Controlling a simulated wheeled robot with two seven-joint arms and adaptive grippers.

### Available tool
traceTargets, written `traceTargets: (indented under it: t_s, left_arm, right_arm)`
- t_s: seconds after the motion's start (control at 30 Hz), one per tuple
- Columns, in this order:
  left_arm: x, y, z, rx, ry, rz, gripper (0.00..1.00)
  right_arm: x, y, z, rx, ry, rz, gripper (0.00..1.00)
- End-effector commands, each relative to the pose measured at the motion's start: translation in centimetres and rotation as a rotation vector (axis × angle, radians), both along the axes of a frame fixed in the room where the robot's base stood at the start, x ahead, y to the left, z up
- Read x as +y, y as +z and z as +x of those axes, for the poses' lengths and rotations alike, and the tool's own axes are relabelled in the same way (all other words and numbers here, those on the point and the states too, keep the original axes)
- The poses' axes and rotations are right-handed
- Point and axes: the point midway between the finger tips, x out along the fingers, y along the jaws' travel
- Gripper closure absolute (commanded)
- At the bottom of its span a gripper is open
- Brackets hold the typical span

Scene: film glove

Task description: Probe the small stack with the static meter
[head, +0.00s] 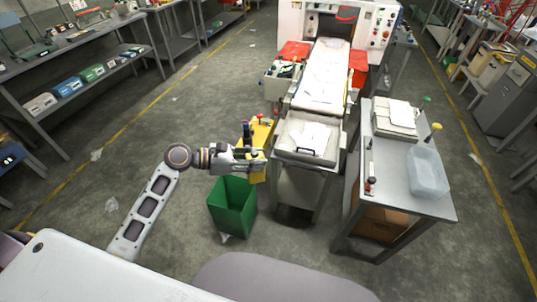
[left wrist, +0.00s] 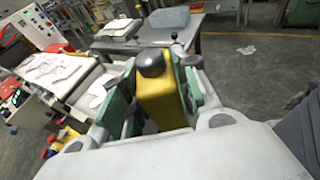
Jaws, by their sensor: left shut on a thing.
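My left gripper (head: 262,160) is shut on a yellow block-shaped device with a grey rounded top, which looks like the static meter (left wrist: 158,100). Its green finger pads press on both sides of it in the left wrist view. The gripper is left of the conveyor's front end, above a green bin. A tray (head: 282,152) at that end holds a few white film pieces (head: 305,136). A thicker white stack (head: 396,117) lies on the grey table at the right. I cannot tell for sure which is the small stack. My right gripper is out of view.
A yellow holder (head: 262,131) with coloured knobs stands beside the tray, close to my gripper. The green bin (head: 232,207) is on the floor below. The grey table (head: 395,160) also carries a clear container (head: 428,172). Floor at the left is open.

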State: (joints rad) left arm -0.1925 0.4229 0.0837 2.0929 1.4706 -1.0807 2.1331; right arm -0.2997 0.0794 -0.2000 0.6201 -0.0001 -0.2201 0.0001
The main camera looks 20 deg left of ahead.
Motion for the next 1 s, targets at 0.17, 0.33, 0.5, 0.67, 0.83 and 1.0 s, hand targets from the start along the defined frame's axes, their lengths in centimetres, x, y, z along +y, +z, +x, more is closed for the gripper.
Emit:
traceTargets:
  t_s: [0.17, 0.33, 0.5, 0.67, 0.83, 1.0]
  left_arm:
    - [2.3, -0.9, -1.2, 0.003, 0.055, -0.001, 1.00]
    - [3.6, -1.2, -1.9, 0.000, 0.089, -0.001, 1.00]
    - [4.1, -1.4, -2.2, -0.001, 0.099, -0.001, 1.00]
    - [4.1, -1.4, -2.2, -0.001, 0.100, -0.001, 1.00]
    - [4.1, -1.4, -2.2, -0.001, 0.099, -0.001, 1.00]
    - [4.1, -1.4, -2.2, -0.001, 0.099, -0.001, 1.00]
  right_arm:
    - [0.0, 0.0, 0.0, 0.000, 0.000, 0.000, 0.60]
    - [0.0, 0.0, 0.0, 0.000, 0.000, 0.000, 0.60]
    - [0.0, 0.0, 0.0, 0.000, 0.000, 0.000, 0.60]
    - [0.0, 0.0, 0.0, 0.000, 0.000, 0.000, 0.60]
    - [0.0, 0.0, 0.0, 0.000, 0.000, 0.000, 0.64]
    - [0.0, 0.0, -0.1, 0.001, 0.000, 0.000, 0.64]
